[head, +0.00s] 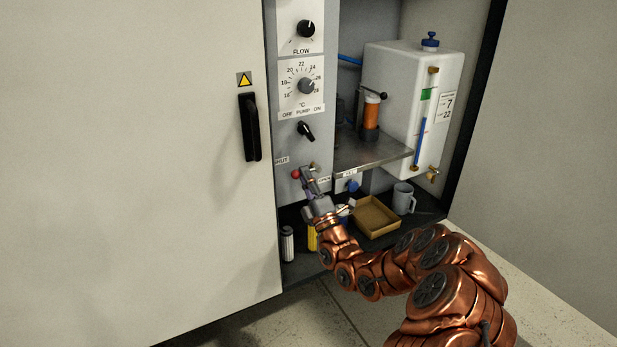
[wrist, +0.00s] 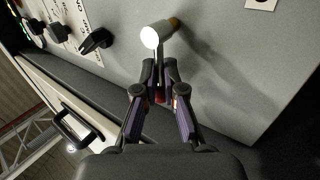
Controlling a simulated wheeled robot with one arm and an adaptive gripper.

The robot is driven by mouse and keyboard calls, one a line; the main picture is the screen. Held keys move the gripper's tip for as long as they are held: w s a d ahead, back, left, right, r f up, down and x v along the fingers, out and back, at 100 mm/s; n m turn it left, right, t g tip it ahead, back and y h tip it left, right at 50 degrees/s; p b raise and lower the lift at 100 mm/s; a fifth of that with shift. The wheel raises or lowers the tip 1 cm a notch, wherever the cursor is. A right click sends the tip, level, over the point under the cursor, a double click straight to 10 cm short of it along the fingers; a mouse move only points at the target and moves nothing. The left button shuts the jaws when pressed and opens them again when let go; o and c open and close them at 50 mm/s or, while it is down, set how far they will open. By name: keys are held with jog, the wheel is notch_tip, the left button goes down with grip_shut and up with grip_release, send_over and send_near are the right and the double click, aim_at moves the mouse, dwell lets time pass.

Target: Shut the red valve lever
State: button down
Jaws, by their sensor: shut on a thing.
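In the head view my gripper (head: 306,176) is at the lower panel, below the pump switch. A red round part (head: 296,174) shows just left of the fingertips there. A small label (head: 324,180) reading OPEN sits to the right. The lever's exact angle is hard to tell.
Above are the pump switch (head: 306,131) and dials. A metal shelf (head: 375,152) juts out at right, holding an orange cylinder (head: 371,111) near a white tank (head: 400,100). Below are a tan tray (head: 375,228), a mug (head: 403,198) and bottles. A cabinet door (head: 150,150) stands at left.

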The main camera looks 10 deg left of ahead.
jog(key=shift+s+a, duration=0.2)
jog(key=shift+a, duration=0.15)
jog(key=c, duration=1.3)
grip_release()
jog(key=shift+o, duration=0.2)
jog(key=shift+w+d, duration=0.1)
jog(key=shift+d, duration=0.1)
jog(key=v, duration=1.2)
jog(key=shift+r, duration=0.1)
